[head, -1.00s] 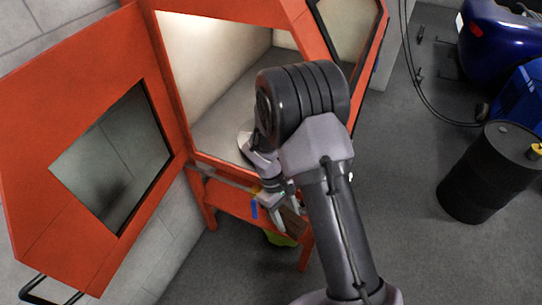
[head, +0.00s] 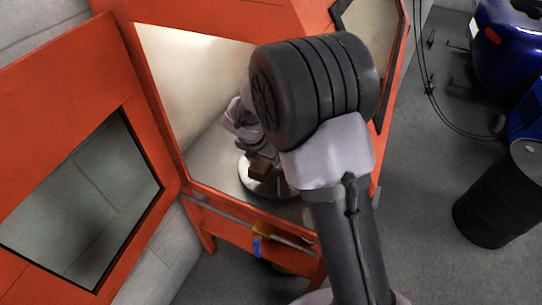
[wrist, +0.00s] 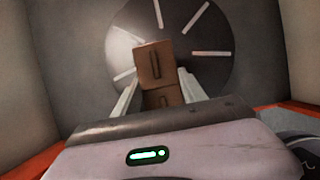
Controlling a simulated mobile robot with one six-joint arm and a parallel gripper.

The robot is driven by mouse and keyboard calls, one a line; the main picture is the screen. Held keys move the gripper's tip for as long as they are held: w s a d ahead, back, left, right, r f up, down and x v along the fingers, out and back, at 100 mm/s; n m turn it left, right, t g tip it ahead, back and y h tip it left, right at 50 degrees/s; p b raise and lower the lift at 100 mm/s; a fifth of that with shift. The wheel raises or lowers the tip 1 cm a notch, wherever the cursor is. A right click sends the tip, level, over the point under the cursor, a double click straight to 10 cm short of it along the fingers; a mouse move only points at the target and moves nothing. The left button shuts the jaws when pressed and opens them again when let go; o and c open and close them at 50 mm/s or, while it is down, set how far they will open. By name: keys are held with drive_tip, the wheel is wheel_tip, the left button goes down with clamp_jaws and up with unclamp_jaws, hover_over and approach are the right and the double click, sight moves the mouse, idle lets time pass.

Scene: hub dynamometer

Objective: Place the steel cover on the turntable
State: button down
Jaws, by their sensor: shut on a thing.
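My gripper (wrist: 158,84) has its two pale fingers on either side of a brown block (wrist: 153,62) with a dark slot in its face, and is shut on it. No other piece that could be the steel cover shows. The turntable (wrist: 215,68) is a dark grey disc with white radial marks beyond the block. In the head view, my gripper (head: 256,156) holds the block (head: 263,171) inside the orange cabinet, over the turntable (head: 272,188). My arm hides the turntable's right part. I cannot tell whether the block touches the disc.
The orange cabinet (head: 205,205) has its windowed door (head: 140,125) swung open at left. Its front lower edge runs below my arm, and its walls enclose the turntable. A black drum (head: 495,205) and a blue machine (head: 510,50) stand on the floor at right.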

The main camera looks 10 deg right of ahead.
drive_tip(key=w, duration=0.1)
drive_tip(key=w+d, duration=0.1)
drive_tip(key=w, duration=0.1)
drive_tip(key=w+d+b, duration=0.1)
drive_tip(key=w, duration=0.1)
drive_tip(key=shift+w+d+f, duration=0.1)
drive_tip(key=shift+d+f, duration=0.05)
drive_tip(key=shift+f, duration=0.2)
wheel_tip(320, 180, down, 4)
drive_tip(key=b, duration=0.3)
drive_tip(key=shift+r, duration=0.35)
drive_tip(key=c, duration=0.6)
unclamp_jaws()
drive_tip(key=shift+f, duration=0.15)
drive_tip(key=shift+c, duration=0.2)
drive_tip(key=p+v, duration=0.4)
drive_tip(key=v, duration=0.3)
drive_tip(key=shift+r, duration=0.45)
drive_tip(key=shift+f, duration=0.1)
